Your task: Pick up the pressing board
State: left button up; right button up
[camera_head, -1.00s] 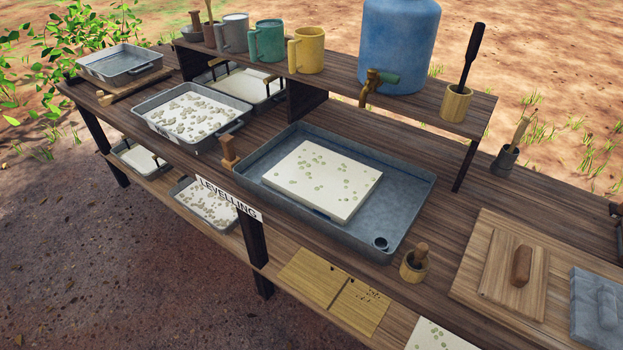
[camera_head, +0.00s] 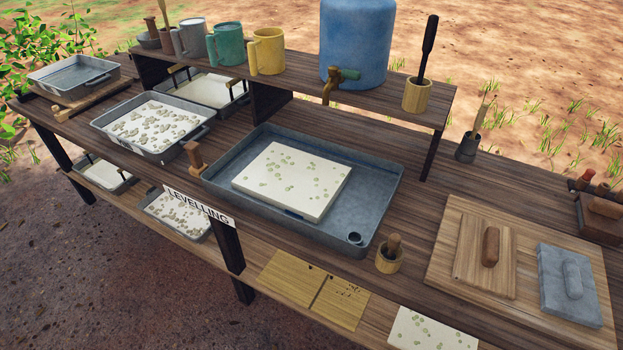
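A flat wooden board with an upright-sided brown handle (camera_head: 491,246) on top lies on a larger pale wooden base board (camera_head: 440,277) at the right of the table. The handled wooden board (camera_head: 470,262) looks like the pressing board. A grey slab (camera_head: 555,300) with a rounded grey grip lies beside it to the right on the same base board. No label tells which of the two is the pressing board. Neither of my grippers is in view.
A large grey tray (camera_head: 385,190) with a speckled white slab (camera_head: 292,180) stands left of the base board. A small wooden cup (camera_head: 389,262) stands between them. A grey pot (camera_head: 467,149) is behind, and a wooden box (camera_head: 598,222) is at the far right.

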aim_at(485, 258)
jog(key=z, duration=1.3)
jog(key=u, duration=1.45)
jog(key=z, duration=1.45)
jog(key=i+l+u, duration=0.1)
jog(key=l, duration=0.5)
